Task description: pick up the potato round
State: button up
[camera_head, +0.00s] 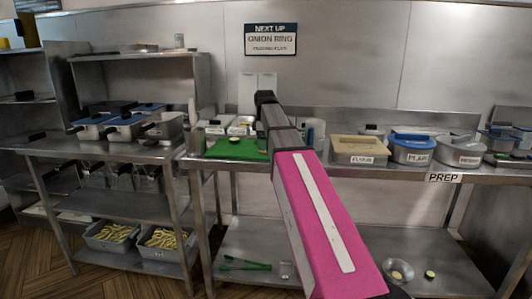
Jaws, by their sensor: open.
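A small pale round piece (262,151) lies at the right edge of the green board (228,150), beside my arm. It is too small to tell for sure whether it is the potato round. Another small round (430,274), pale with a dark rim, lies on the lower shelf at the right. My pink and dark arm reaches up across the middle of the view, over the counter. My gripper cannot be made out; the arm hides part of the board's right side and the counter behind it.
A clear bowl (397,269), green tongs (245,265) and a glass (286,270) are on the lower shelf. Lidded containers (411,148) and a beige-topped box (359,149) line the counter right of my arm. Trays of pale strips (112,236) sit low at the left.

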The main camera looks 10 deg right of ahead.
notch_tip(320, 180, down, 2)
jog(key=shift+f, duration=0.15)
jog(key=shift+c, duration=0.3)
jog(key=c, duration=0.8)
